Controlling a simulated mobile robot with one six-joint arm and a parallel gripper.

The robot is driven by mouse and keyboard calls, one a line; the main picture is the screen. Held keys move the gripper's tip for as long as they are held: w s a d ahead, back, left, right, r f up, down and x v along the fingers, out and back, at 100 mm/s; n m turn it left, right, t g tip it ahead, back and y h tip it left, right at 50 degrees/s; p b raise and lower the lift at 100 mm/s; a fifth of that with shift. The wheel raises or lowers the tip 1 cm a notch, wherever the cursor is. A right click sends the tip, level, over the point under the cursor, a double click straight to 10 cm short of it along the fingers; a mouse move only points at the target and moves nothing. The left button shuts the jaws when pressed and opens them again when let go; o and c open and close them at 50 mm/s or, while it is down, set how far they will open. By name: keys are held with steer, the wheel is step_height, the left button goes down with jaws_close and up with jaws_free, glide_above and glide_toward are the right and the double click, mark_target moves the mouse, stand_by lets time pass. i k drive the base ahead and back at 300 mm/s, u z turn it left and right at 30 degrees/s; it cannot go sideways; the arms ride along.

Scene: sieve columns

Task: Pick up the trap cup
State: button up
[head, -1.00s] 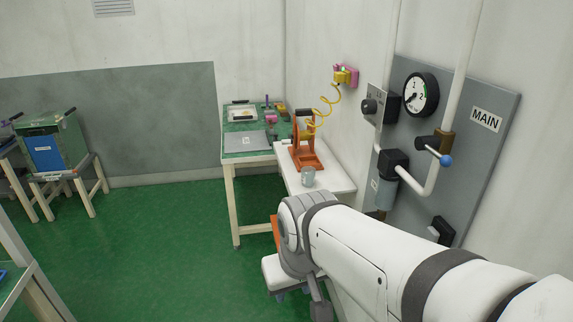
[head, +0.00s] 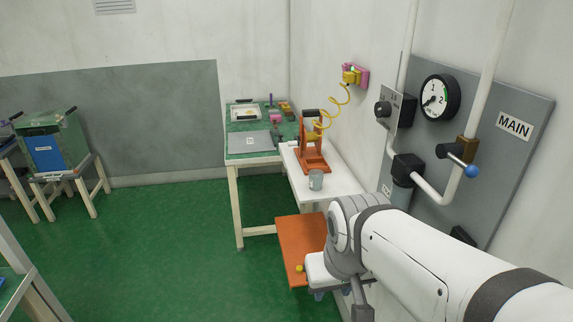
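My gripper (head: 319,294) is at the end of my white arm, low in the picture, apart from the cup. My wrist mostly hides its fingers, so I cannot see whether it is open or shut.
A flat orange panel (head: 295,240) with a yellow knob is beside my wrist. A green-topped table (head: 246,127) stands behind. A wall panel (head: 500,160) with gauge and pipes is right. Green floor is clear at left.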

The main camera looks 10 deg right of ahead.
mark_target(316, 181)
steer(key=i, duration=1.6)
steer(key=z, duration=0.05)
